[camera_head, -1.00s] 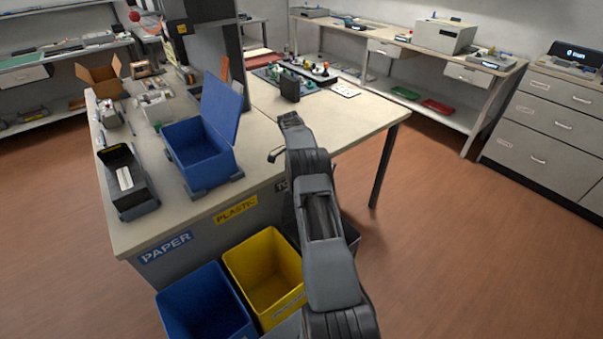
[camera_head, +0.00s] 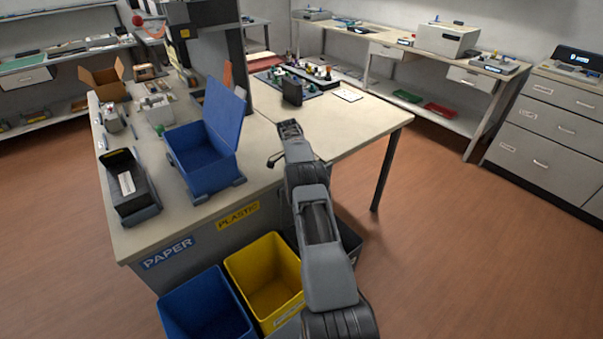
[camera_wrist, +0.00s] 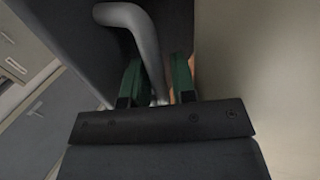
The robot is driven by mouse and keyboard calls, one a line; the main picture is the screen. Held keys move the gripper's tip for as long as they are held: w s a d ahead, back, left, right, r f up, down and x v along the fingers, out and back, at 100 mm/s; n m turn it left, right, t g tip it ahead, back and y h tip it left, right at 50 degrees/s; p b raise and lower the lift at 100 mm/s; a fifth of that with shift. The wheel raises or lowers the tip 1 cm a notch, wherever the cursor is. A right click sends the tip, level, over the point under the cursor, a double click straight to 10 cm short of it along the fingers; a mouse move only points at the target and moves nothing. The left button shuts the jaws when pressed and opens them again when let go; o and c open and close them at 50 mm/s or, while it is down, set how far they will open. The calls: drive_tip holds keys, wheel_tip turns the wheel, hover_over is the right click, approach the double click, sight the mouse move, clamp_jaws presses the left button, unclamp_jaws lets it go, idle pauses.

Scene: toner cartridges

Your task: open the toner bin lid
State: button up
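In the wrist view, a curved grey bar (camera_wrist: 143,40), like a handle, runs down between the green-padded fingers of my gripper (camera_wrist: 157,78). The fingers stand apart on either side of the bar. The left one is very close to it, and a narrow dark gap shows at the right one; I cannot tell whether either touches. In the head view, my gripper (camera_head: 290,130) is at the table's near edge, right of the blue box. A dark bin (camera_head: 349,240) stands beside the yellow bin, mostly hidden behind my arm. Its lid cannot be made out.
A yellow bin (camera_head: 240,262) and a blue bin (camera_head: 168,318) stand below the table (camera_head: 350,130). A blue open box (camera_head: 205,178) and a black tray (camera_head: 143,208) sit on the table near its edge. The floor (camera_head: 470,260) to the right is clear.

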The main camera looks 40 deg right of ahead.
drive_tip(key=shift+o, duration=1.2)
drive_tip(key=shift+r, duration=0.4)
drive_tip(key=shift+r, duration=0.1)
drive_tip(key=shift+s, duration=0.1)
